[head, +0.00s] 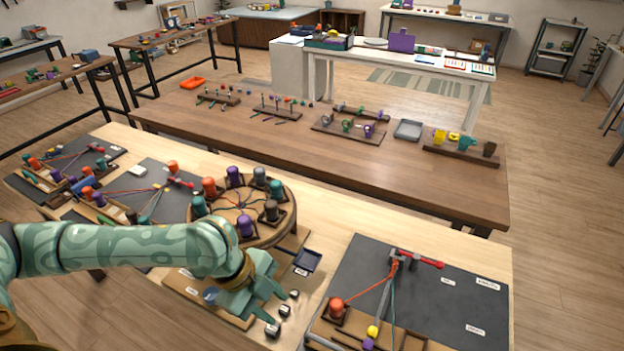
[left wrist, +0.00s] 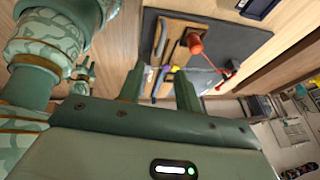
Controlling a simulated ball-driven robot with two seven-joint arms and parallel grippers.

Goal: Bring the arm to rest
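My left arm (head: 120,250) reaches in from the left of the head view, over the front of the light wooden table. My left gripper (head: 274,302) is above the table between the round braiding stand and the dark mat at the right. In the left wrist view its two fingers (left wrist: 160,88) stand apart with nothing held between them. The round braiding stand (head: 250,238) carries several coloured bobbins around its top, just behind my left wrist. My right gripper is not seen in the head view.
A dark mat (head: 450,270) with orange and green cords on a post lies to the right. A small dark tray (head: 307,260) and little dark weights (head: 285,310) are near the gripper. A brown table (head: 220,135) with racks stands behind. More cord work lies at left.

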